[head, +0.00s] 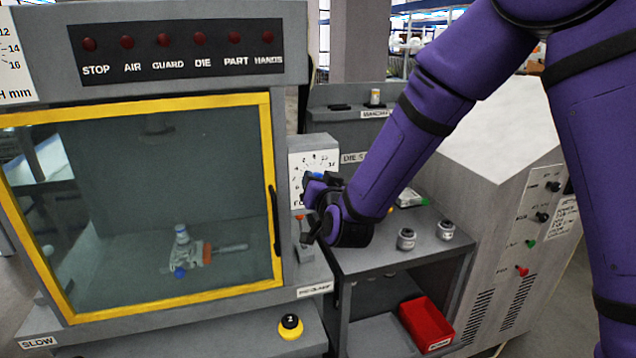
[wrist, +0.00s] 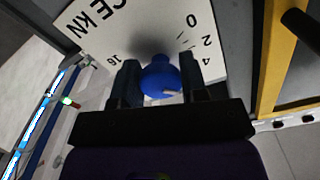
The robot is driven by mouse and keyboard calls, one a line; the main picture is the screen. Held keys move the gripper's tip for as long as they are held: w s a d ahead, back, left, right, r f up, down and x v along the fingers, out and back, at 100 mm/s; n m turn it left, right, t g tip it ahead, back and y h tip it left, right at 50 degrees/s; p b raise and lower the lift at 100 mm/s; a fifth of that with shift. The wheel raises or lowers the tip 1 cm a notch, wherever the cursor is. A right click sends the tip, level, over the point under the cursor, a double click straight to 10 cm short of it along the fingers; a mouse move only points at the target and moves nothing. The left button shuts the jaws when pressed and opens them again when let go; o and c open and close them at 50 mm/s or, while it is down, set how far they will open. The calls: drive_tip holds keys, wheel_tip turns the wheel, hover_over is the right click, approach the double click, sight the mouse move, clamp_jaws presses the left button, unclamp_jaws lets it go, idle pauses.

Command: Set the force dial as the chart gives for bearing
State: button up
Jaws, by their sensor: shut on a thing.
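The force dial has a white face (wrist: 100,28) with black numbers and the letters "CE KN". In the wrist view its round blue knob (wrist: 160,80) sits between the two dark fingers of my gripper (wrist: 158,82), which is shut on it. A pale mark shows on the knob near its lower right edge. In the head view the dial face (head: 314,160) is on the side of the press, and my gripper (head: 318,180) covers its lower part. The exact setting is too small to tell. No chart for bearing can be made out in either view.
The press guard (head: 272,200), a yellow-framed window, is closed at left, with a part and fixture behind it. A yellow-and-black button (head: 290,326) is at the front. Small metal parts (head: 406,239) stand on the side table, above a red bin (head: 427,322). A grey cabinet (head: 490,240) stands at right.

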drive_tip(key=shift+m, duration=1)
drive_tip(key=o, duration=0.9)
drive_tip(key=shift+s, duration=0.15)
drive_tip(key=v, duration=1)
drive_tip(key=shift+s+d, duration=0.1)
drive_tip(key=shift+s, duration=0.2)
drive_tip(key=shift+r, duration=0.1)
